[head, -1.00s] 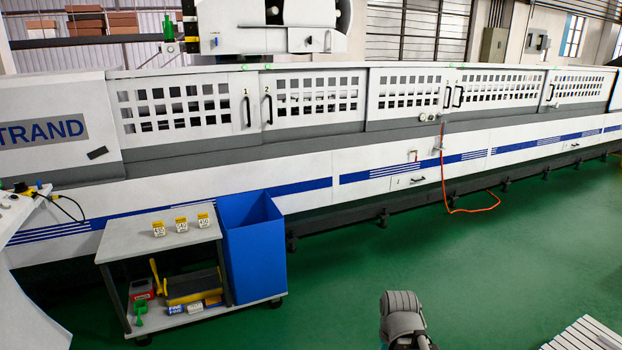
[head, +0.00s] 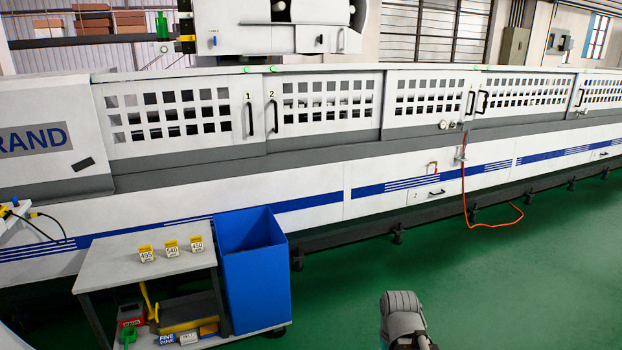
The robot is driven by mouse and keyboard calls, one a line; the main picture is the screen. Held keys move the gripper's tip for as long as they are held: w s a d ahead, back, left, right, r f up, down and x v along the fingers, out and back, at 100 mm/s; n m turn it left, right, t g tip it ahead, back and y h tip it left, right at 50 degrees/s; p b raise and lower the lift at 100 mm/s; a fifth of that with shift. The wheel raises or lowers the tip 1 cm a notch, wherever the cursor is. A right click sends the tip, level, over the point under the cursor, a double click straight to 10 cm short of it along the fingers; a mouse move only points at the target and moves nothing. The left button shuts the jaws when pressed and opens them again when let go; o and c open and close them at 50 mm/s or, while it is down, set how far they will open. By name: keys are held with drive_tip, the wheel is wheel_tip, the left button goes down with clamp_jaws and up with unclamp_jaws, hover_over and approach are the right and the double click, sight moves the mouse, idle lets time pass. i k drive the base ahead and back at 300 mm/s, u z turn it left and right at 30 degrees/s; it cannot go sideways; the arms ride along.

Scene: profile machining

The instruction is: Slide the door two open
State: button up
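Door two (head: 328,103) is a white sliding panel with a grid of square windows in the long machine's front, in the head view. It carries the label 2 and a black vertical handle (head: 273,116) at its left edge. Door one (head: 172,122), labelled 1, sits directly to its left with its own black handle (head: 250,118). The two doors meet edge to edge, so door two looks closed. Part of my arm shows at the bottom centre, well apart from the door. My gripper's fingers cannot be made out.
A grey cart (head: 120,265) with yellow-labelled blocks and tools stands before the machine at the left. A blue bin (head: 256,275) is beside it. A red hose (head: 464,190) hangs to the floor at the right. Green floor (head: 480,270) is clear at the centre right.

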sight(280, 136)
drive_tip(key=u, duration=0.1)
drive_tip(key=i, duration=3.5)
drive_tip(key=u, duration=0.15)
